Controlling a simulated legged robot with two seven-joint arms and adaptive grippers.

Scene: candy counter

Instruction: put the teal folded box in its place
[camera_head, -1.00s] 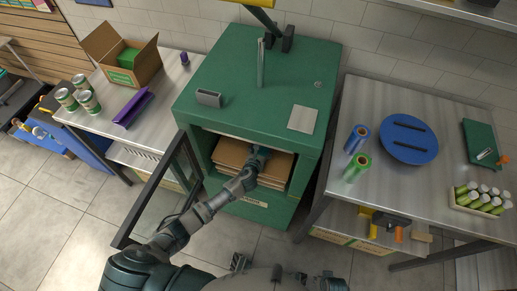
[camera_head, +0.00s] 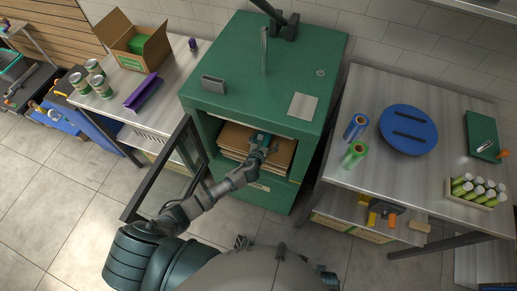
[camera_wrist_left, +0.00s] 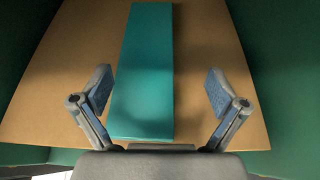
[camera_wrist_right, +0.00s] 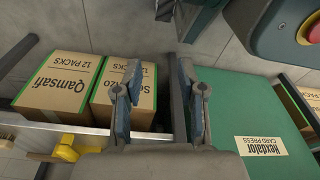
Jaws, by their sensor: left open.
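The teal folded box (camera_wrist_left: 143,70) lies flat on a stack of brown card (camera_wrist_left: 205,60) inside the green press cabinet (camera_head: 300,64). In the head view the box (camera_head: 263,138) shows only as a small teal patch beyond my left gripper (camera_head: 258,152). My left gripper reaches through the open front; in its wrist view the fingers (camera_wrist_left: 160,95) are spread, one on each side of the box, with gaps at both sides. My right gripper (camera_wrist_right: 158,95) has its fingers apart with nothing between them.
The dark-framed cabinet door (camera_head: 165,170) stands open left of my arm. The left table (camera_head: 140,82) holds an open carton, cans and a purple box. The right table (camera_head: 375,185) holds film rolls, a blue round lid and a rack of tubes.

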